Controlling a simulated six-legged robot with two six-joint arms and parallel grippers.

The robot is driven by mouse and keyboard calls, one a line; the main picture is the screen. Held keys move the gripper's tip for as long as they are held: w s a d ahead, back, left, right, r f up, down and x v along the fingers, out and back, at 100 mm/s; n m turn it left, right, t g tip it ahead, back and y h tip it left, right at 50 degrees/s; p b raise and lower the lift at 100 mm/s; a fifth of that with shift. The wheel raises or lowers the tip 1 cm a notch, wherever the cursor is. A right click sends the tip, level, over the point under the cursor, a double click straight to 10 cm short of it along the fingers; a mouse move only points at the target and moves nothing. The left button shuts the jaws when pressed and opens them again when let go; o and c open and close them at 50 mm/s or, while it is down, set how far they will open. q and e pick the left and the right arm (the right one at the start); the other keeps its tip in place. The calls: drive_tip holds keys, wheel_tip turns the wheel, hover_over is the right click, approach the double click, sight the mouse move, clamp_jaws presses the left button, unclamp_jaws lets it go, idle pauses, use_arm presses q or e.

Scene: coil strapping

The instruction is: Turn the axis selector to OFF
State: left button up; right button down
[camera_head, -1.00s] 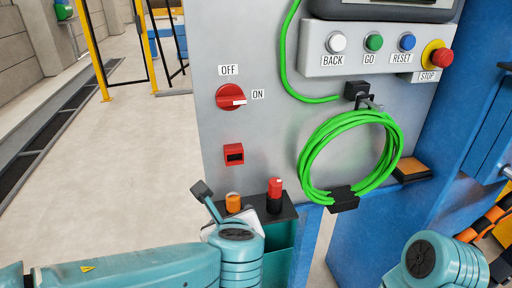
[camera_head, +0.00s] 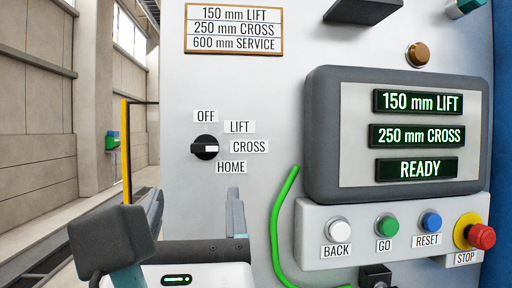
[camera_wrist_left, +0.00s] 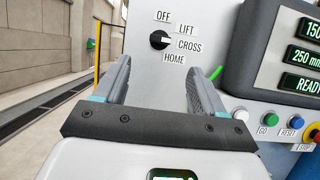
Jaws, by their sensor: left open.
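The axis selector (camera_head: 205,148) is a black round knob on the grey panel, with OFF at upper left, LIFT, CROSS and HOME around it. Its white mark points right, toward CROSS. It also shows in the left wrist view (camera_wrist_left: 158,40), above and beyond the fingertips. My left gripper (camera_head: 196,200) is open and empty, below the selector in the head view and apart from it. Its two fingers also show in the left wrist view (camera_wrist_left: 160,68), pointing at the panel. My right gripper is out of view.
To the right stands a grey display (camera_head: 400,135) reading 150 mm LIFT, 250 mm CROSS, READY. Below it are BACK, GO and RESET buttons (camera_head: 387,226) and a red STOP button (camera_head: 481,237). A green cable (camera_head: 276,225) hangs right of my gripper.

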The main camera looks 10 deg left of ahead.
sight(205, 150)
use_arm(q)
drive_tip(key=p+x, duration=0.1)
drive_tip(key=x, duration=0.3)
drive_tip(key=p+x, duration=0.1)
drive_tip(key=x, duration=0.4)
drive_tip(key=p+x, duration=0.2)
drive_tip(key=x, duration=0.2)
drive_tip(key=shift+w+f, duration=0.1)
drive_tip(key=shift+w, duration=0.35)
drive_tip(key=shift+w+a, duration=0.15)
drive_tip(key=shift+a, duration=0.05)
drive_tip(key=shift+d, duration=0.1)
drive_tip(key=c, duration=1.1)
